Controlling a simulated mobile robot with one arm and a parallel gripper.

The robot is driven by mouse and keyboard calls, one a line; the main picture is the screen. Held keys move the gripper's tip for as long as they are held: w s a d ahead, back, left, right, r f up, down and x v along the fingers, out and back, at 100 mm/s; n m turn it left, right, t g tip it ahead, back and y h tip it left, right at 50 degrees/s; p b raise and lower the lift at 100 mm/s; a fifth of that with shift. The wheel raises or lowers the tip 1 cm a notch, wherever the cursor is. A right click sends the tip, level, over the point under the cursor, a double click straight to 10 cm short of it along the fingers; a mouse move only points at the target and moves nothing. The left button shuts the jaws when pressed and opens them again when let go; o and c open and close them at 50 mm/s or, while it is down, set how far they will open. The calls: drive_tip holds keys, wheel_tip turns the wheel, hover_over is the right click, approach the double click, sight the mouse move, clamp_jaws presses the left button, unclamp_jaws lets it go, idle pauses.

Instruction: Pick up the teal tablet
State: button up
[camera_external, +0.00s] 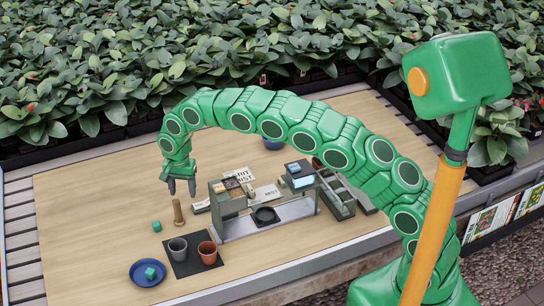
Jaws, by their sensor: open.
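My gripper (182,188) is open, with its dark fingers pointing down above the wooden table, left of the grey shelf unit. Nothing shows between the fingers. A small light-blue flat piece (303,182), which may be the teal tablet, lies on top of the right end of the shelf unit (268,228), well to the right of my gripper. Another teal-green cube (150,272) lies in the blue bowl (136,281).
A wooden peg (178,212) stands just below my gripper. A grey cup (178,249) and a terracotta cup (207,252) stand on a black mat (183,266). A dark pan (265,216) sits in the shelf unit. A grey tray (337,196) stands right. The table's left side is clear.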

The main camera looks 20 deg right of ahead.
drive_tip(key=w+d+f+n, duration=0.1)
drive_tip(key=w+d, duration=0.4)
drive_tip(key=d, duration=0.8)
drive_tip(key=w+d+n, duration=0.2)
drive_tip(key=w+d, duration=0.3)
drive_tip(key=d, duration=0.8)
drive_tip(key=w+d+f+n, duration=0.1)
drive_tip(key=w+d, duration=0.4)
drive_tip(key=d, duration=0.9)
drive_tip(key=s+d+n, duration=0.1)
drive_tip(key=s+d, duration=0.1)
drive_tip(key=d, duration=1)
drive_tip(key=s+d+f+n, duration=0.1)
drive_tip(key=d+n, duration=0.1)
drive_tip(key=d, duration=0.9)
drive_tip(key=s+d+n, duration=0.1)
drive_tip(key=s+d, duration=0.1)
drive_tip(key=d, duration=1)
drive_tip(key=shift+s+d+f, duration=0.35)
drive_tip(key=shift+f, duration=0.05)
drive_tip(key=shift+d+f, duration=0.15)
drive_tip(key=shift+f, duration=0.25)
drive_tip(key=shift+s+f, duration=0.15)
drive_tip(key=shift+f, duration=1.6)
drive_tip(key=shift+s+f, duration=0.15)
drive_tip(key=shift+f, duration=1.6)
clamp_jaws()
